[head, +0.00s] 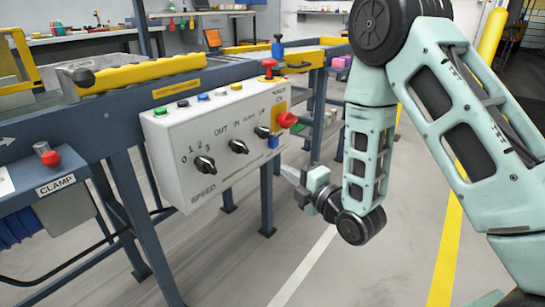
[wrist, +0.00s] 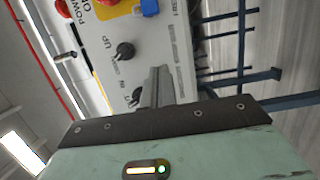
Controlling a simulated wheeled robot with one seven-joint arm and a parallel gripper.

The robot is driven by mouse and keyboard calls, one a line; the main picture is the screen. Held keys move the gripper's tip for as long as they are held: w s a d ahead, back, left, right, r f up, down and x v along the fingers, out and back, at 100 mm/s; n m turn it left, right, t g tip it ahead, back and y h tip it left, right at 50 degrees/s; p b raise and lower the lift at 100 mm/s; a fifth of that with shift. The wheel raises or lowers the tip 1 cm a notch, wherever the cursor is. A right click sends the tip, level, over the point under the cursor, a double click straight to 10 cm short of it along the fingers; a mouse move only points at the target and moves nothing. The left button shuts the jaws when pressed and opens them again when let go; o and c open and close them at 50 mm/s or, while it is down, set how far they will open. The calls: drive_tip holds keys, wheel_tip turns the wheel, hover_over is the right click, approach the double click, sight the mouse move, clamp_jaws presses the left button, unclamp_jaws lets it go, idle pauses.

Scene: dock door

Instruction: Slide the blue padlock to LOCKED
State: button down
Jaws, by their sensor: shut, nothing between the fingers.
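The blue padlock (head: 273,142) is small and sits low on the right end of the white control box (head: 190,150), under the red mushroom button. In the wrist view it is the blue piece (wrist: 149,7) at the top edge, partly cut off. Its lock marking is too small to read. My gripper (head: 291,174) is below and slightly right of the padlock, near the box's lower right corner, apart from the padlock. Its closed fingers (wrist: 159,78) show in the wrist view, pointing toward the box face, with nothing between them.
The box carries black knobs (head: 205,164), a red mushroom button (head: 287,120) near the padlock, and small coloured buttons on top. A red emergency-type knob (head: 268,66) stands behind. The floor right of the box is open.

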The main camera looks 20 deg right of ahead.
sight(274, 142)
drive_tip(key=b+x, duration=0.2)
drive_tip(key=x, duration=0.7)
drive_tip(key=shift+w+a, duration=0.1)
drive_tip(key=shift+w, duration=0.2)
drive_tip(key=shift+w+d+b, duration=0.5)
drive_tip(key=shift+w+d, duration=0.35)
drive_tip(key=shift+d, duration=0.05)
drive_tip(key=shift+w+d, duration=0.5)
drive_tip(key=shift+d, duration=0.15)
drive_tip(key=shift+w+d+b, duration=0.2)
drive_tip(key=shift+w+d, duration=0.5)
drive_tip(key=shift+d, duration=0.3)
drive_tip(key=shift+w+d+b, duration=0.2)
drive_tip(key=shift+w+d, duration=0.5)
drive_tip(key=shift+d, duration=0.25)
drive_tip(key=shift+a, duration=0.1)
